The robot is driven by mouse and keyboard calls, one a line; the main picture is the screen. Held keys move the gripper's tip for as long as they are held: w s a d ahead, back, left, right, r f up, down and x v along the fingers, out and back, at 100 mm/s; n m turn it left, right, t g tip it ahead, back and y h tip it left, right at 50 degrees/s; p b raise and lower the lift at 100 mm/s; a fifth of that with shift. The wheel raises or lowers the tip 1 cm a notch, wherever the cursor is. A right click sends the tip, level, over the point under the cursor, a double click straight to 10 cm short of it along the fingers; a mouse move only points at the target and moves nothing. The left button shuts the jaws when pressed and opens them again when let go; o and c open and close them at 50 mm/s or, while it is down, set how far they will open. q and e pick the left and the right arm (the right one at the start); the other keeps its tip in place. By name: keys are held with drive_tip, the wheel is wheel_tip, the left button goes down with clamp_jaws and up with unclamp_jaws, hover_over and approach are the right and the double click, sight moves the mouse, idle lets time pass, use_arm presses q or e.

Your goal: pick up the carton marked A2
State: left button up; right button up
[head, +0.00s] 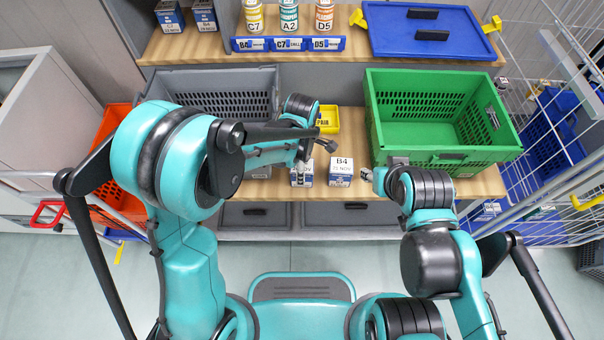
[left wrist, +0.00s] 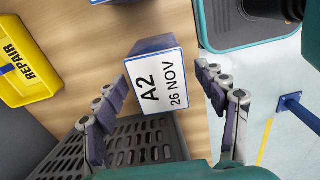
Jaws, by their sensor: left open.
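The carton marked A2 (left wrist: 158,84) shows in the left wrist view, white label face towards the camera, reading A2 and 26 NOV. My left gripper (left wrist: 162,82) is open, with one finger on each side of the carton and a visible gap at both sides. In the head view the carton (head: 301,174) stands on the wooden bench under my left gripper (head: 300,164), partly hidden by it. A carton marked B4 (head: 340,173) stands just to its right. My right gripper (head: 374,175) is right of B4; its fingers are too small to judge.
A yellow REPAIR bin (left wrist: 24,62) lies behind the cartons. A grey crate (head: 215,84) stands at left and a green crate (head: 443,158) at right. Several bottles, including one marked A2 (head: 289,17), stand on the back shelf near a blue lid (head: 400,38).

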use_arm(q)
wheel_tip(320, 180, down, 2)
drive_tip(key=shift+f, duration=0.1)
drive_tip(key=c, duration=1.5)
